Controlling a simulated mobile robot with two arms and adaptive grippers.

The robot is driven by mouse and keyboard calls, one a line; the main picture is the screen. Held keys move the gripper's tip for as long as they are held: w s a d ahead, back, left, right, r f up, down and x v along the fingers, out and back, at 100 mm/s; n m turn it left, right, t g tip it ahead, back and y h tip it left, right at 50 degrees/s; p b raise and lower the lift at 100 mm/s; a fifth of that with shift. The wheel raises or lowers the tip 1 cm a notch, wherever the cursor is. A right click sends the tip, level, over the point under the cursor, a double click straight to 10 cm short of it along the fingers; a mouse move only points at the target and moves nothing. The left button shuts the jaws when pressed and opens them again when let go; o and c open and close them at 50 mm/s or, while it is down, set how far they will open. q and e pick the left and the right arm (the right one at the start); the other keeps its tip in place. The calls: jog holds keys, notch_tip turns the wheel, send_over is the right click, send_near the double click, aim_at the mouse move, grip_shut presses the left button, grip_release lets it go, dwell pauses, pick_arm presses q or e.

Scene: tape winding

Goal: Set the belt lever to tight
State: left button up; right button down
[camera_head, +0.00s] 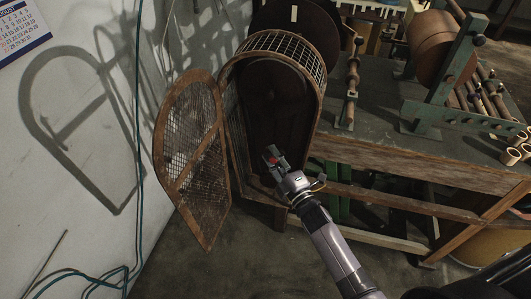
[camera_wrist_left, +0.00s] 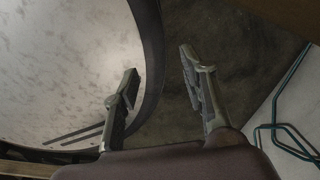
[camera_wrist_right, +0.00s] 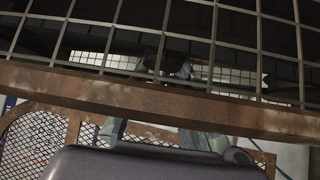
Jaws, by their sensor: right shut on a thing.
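Whether the lever stands at tight cannot be told.
The mesh door (camera_head: 190,150) hangs open to the left, near the wall. A workbench (camera_head: 420,160) with a wooden drum (camera_head: 438,43) and rollers stands right of the guard. Cables (camera_head: 137,130) run down the wall. The floor in front is clear.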

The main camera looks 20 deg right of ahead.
jog(key=shift+d+f, duration=0.1)
jog(key=shift+d, duration=0.05)
jog(key=c, duration=1.6)
grip_release()
jog(key=shift+s+d, duration=0.15)
jog(key=shift+c, duration=0.2)
jog(key=v, duration=1.2)
